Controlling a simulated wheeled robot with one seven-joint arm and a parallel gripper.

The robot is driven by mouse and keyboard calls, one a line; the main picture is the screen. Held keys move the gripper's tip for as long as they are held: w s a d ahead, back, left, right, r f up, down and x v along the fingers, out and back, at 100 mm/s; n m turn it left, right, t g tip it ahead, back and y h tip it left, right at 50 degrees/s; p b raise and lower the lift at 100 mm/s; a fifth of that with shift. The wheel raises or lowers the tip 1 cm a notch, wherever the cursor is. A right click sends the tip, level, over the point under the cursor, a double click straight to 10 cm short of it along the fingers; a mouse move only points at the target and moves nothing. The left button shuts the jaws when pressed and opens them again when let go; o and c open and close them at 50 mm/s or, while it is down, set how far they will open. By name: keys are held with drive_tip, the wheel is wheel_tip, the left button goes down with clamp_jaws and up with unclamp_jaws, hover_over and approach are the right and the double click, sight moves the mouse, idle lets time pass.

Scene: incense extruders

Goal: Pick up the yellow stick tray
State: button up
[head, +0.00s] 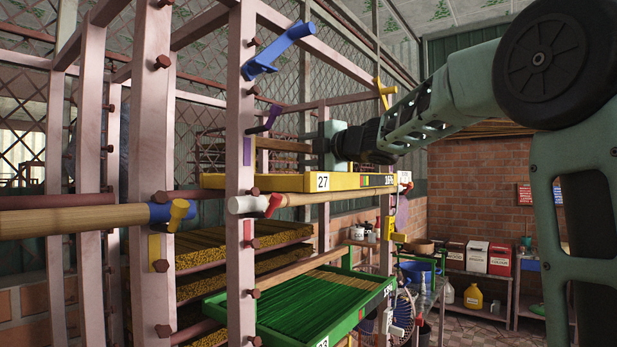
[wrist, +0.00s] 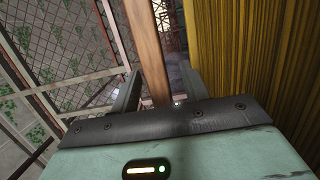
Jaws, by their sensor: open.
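The yellow tray (head: 280,182), labelled 27, rests high on the pink rack in the head view, its long side facing me. My gripper's pale green hand is just above the tray's middle in the head view; its fingers are hidden there. In the wrist view my gripper (wrist: 160,72) is open, with one finger on each side of a brown wooden bar (wrist: 146,40). I cannot tell whether the fingers touch it, or whether it is part of the tray. Yellow sticks (wrist: 245,50) fill the right side of the wrist view, beside the right finger.
A green tray (head: 361,319) of green sticks stands lower on the rack. Trays of yellowish sticks (head: 240,242) lie behind the posts. Pink posts (head: 241,120), a blue lever (head: 280,50) and a wooden roller (head: 75,220) crowd the near side. Wire mesh (wrist: 50,50) is left in the wrist view.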

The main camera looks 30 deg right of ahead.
drive_tip(key=shift+w+a, duration=0.1)
drive_tip(key=shift+w, duration=0.85)
drive_tip(key=shift+c, duration=0.3)
clamp_jaws()
drive_tip(key=shift+r, duration=0.1)
wheel_tip(320, 180, up, 10)
drive_tip(key=p, duration=0.3)
